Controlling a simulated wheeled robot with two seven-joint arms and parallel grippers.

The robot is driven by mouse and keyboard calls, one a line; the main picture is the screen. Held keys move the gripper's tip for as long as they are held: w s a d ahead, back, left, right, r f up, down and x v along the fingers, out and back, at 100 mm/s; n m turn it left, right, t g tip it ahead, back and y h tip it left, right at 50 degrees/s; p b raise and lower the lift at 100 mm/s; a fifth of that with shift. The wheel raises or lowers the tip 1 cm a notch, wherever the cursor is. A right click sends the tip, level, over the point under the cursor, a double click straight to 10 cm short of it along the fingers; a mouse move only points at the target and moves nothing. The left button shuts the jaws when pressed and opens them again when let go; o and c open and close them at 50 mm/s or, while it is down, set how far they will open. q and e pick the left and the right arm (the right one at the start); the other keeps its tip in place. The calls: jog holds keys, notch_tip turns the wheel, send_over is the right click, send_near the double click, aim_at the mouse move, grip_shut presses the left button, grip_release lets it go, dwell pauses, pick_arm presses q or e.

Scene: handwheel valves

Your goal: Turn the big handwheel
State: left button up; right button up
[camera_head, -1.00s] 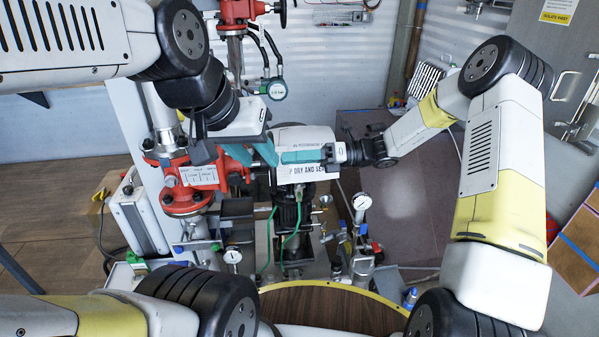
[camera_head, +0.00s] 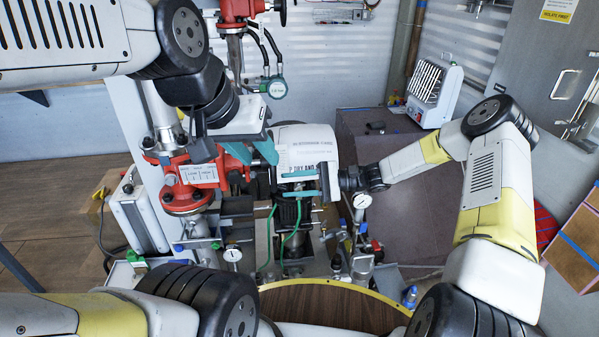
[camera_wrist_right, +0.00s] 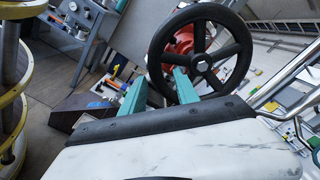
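The big handwheel (camera_wrist_right: 201,60), black with several spokes and a red valve body behind it, fills the upper middle of the right wrist view. I cannot make it out clearly in the head view, where the grippers crowd that spot. My right gripper (camera_head: 285,186) points left there with its teal fingers apart. In the right wrist view the fingers (camera_wrist_right: 158,80) are spread near the wheel's lower left rim; one tip overlaps the rim, and contact is unclear. My left gripper (camera_head: 266,150) is higher, by the red valve body (camera_head: 205,170); its finger gap is not clear.
A pressure gauge (camera_head: 361,201) and pipe fittings stand below the right gripper. A white heater (camera_head: 434,90) sits on the dark box (camera_head: 400,200) at right. A silver case (camera_head: 138,215) stands at left.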

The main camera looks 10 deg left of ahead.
jog(key=n, duration=0.1)
jog(key=w+f+n, duration=0.1)
jog(key=shift+w+a+n, duration=0.1)
jog(key=shift+a+n, duration=0.1)
jog(key=shift+n, duration=0.2)
jog(key=shift+x, duration=1.7)
grip_shut()
jog(key=m, duration=0.1)
jog(key=s+r+m, duration=0.1)
jog(key=s+m, duration=0.1)
jog(key=m, duration=0.1)
jog(key=shift+d+r, duration=0.3)
jog(key=shift+r, duration=0.05)
grip_release()
jog(key=shift+m, duration=0.3)
jog(key=shift+d, duration=0.1)
